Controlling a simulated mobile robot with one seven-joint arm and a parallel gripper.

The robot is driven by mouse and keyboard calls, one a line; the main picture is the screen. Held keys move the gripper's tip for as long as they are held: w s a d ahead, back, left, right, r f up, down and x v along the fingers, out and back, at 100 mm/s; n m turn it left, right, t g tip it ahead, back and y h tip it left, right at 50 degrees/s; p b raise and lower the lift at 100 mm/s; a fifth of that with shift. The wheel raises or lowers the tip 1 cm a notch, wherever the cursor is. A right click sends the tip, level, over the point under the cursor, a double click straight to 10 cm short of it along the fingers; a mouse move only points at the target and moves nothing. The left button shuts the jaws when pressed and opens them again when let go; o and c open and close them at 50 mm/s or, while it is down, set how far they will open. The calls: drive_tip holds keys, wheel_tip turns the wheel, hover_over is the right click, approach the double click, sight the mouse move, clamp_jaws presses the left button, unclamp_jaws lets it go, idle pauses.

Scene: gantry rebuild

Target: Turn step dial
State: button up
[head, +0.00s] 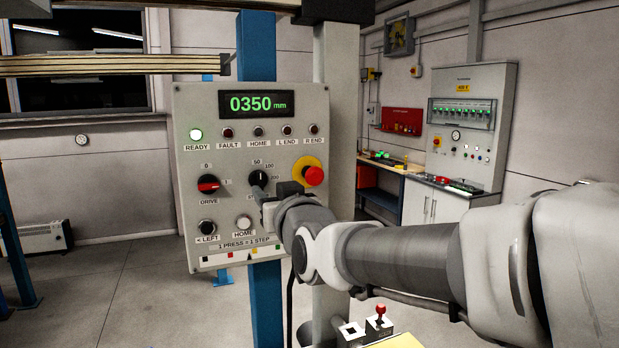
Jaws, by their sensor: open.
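The step dial (257,178) is a black knob on the grey control panel, with marks 50, 100 and 200 around it. Its pointer seems to point up, near 50. The label under it is partly hidden by my gripper. My gripper (266,196) is right at the dial's lower right, in front of the panel. Its jaws are open, but the fingers are small and partly hidden by my wrist, so I cannot tell whether they touch the knob.
The red emergency stop (314,176) is close right of the dial. The red drive switch (208,185) is to the left. The HOME button (243,223) is below.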

sight(261, 180)
drive_tip(key=shift+p+x, duration=0.85)
drive_tip(key=shift+x, duration=2.75)
clamp_jaws()
